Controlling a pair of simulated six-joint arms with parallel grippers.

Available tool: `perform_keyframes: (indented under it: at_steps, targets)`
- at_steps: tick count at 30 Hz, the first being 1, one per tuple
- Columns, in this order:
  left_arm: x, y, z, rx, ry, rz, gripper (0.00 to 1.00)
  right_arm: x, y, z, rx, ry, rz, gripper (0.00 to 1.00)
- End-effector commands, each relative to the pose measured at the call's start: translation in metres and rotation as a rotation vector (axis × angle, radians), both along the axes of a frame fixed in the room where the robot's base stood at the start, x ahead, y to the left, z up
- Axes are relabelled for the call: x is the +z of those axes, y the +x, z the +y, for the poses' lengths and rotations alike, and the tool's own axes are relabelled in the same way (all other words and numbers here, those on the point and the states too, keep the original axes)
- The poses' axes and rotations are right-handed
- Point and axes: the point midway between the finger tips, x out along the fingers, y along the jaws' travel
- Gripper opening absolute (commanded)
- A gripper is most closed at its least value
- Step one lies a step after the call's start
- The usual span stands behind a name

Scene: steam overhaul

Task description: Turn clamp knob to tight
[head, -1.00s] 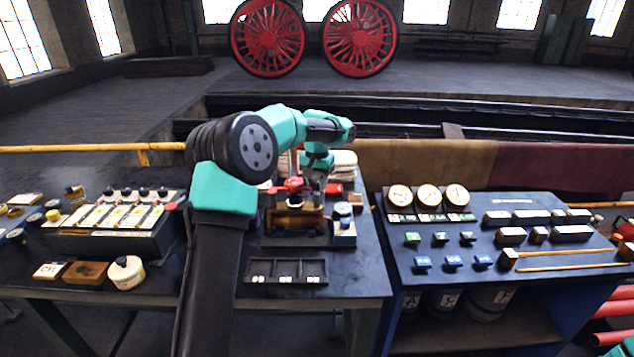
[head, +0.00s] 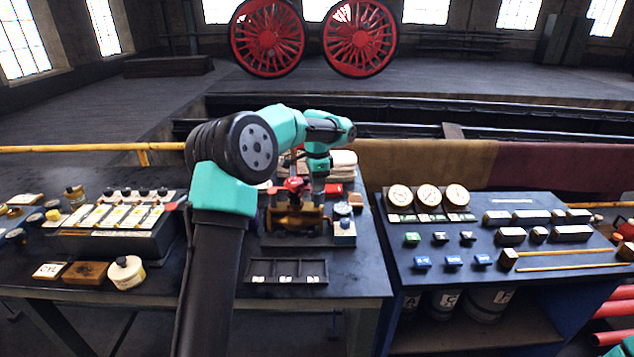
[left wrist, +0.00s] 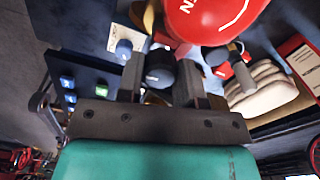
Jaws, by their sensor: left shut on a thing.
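A brass valve body (head: 296,218) with a red handwheel (head: 293,187) stands on a dark fixture on the middle bench. My left gripper (head: 318,199) points down just right of the handwheel. In the left wrist view its two fingers (left wrist: 160,82) are shut on a dark round knob (left wrist: 159,70), which looks like the clamp knob. The red handwheel (left wrist: 212,16) fills the top of that view, just beyond the fingers. In the head view the gripper and valve hide the knob. My right gripper is not in view.
A small blue block with a white top (head: 344,228) stands right of the valve. An empty dark compartment tray (head: 286,280) lies in front. A sloped panel (head: 110,232) stands left, and a gauge panel (head: 465,196) is on the right bench. Pale folded cloths (head: 343,160) lie behind.

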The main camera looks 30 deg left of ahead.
Motion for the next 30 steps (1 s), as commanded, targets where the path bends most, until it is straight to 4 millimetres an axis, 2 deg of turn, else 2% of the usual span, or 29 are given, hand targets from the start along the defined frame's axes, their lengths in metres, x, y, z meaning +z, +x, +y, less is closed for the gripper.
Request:
perform_keyframes:
  at_steps: [8, 21, 22, 25, 30]
  targets:
    - [0.001, 0.0001, 0.0002, -0.092, 0.001, -0.002, 0.1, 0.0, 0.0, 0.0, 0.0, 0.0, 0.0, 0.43]
    - [0.0011, 0.0002, 0.0003, -0.103, 0.001, -0.002, 0.1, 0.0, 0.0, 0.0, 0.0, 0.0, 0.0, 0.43]
    - [0.0011, 0.0002, 0.0003, -0.102, 0.001, -0.002, 0.36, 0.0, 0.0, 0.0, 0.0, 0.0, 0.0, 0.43]
    - [0.001, 0.0002, 0.0003, -0.102, 0.001, -0.002, 0.44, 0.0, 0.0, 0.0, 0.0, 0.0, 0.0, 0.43]
    - [0.0005, 0.0001, 0.0001, -0.102, 0.0, -0.001, 0.44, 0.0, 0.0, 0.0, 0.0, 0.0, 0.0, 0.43]
